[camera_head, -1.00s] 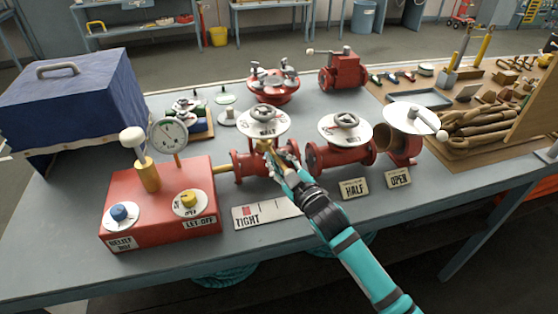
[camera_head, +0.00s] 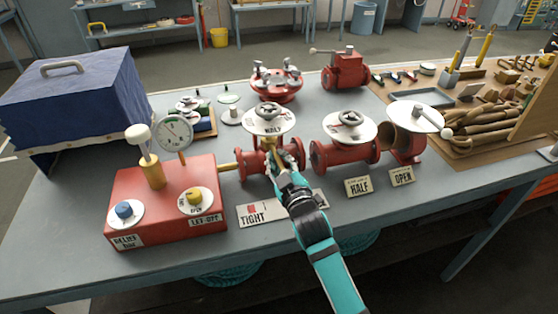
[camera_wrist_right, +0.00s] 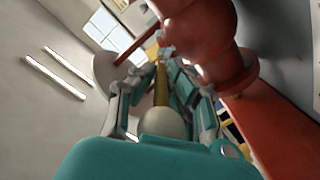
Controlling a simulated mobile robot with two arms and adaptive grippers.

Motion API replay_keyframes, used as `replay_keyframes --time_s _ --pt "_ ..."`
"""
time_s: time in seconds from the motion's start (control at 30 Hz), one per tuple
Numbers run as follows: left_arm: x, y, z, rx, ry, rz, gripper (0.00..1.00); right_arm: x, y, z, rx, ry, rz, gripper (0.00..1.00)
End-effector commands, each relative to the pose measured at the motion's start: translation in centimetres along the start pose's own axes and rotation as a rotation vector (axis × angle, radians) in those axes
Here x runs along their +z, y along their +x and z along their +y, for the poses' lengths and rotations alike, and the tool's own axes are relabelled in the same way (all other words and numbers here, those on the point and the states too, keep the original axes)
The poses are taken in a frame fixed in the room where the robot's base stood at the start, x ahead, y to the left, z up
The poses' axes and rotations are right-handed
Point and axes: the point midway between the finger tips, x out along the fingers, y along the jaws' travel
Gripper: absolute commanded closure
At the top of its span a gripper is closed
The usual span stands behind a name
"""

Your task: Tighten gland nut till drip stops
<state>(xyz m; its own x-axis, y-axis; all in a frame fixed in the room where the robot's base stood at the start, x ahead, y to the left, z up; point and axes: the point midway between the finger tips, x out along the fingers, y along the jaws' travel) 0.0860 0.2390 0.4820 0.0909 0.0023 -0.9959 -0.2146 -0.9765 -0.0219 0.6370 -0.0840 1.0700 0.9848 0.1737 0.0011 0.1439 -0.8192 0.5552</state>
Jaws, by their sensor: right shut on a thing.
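The red valve (camera_head: 258,166) joined to the red pump box (camera_head: 162,190) carries a white lettered disc (camera_head: 264,126) and a dark handwheel on top. My right gripper (camera_head: 278,156) is at the front of this valve, under the disc, and covers part of the valve neck. In the wrist view my right gripper (camera_wrist_right: 162,85) is shut on a brass-coloured bar (camera_wrist_right: 160,86) with a pale round end (camera_wrist_right: 165,123), beside the red valve body (camera_wrist_right: 205,40). I cannot make out the gland nut clearly, and no drip shows. My left gripper is not in view.
A TIGHT card (camera_head: 255,218) lies in front, with HALF (camera_head: 358,186) and OPEN (camera_head: 402,176) cards to the right. A gauge (camera_head: 175,133) rises from the pump box.

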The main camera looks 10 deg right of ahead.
Motion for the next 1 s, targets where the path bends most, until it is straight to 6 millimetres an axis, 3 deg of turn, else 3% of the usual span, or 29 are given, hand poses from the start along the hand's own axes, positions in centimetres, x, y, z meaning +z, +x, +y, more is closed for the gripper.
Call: replay_keyframes --time_s 0.1,0.13,0.3,0.77,1.0 --pt "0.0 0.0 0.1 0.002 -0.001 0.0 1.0 0.1 0.0 -0.2 -0.004 0.001 -0.002 1.0" --pt "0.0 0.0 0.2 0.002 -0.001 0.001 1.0 0.1 0.0 -0.2 -0.004 0.001 -0.002 0.88" --pt "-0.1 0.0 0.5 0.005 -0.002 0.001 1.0 0.1 0.0 -0.2 -0.005 0.001 -0.003 0.66" --pt "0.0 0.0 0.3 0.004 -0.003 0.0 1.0 0.1 -0.5 -0.1 -0.004 0.001 -0.002 0.65" --pt "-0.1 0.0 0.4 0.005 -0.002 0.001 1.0 0.2 -4.5 -0.2 -0.005 0.0 -0.004 0.65"
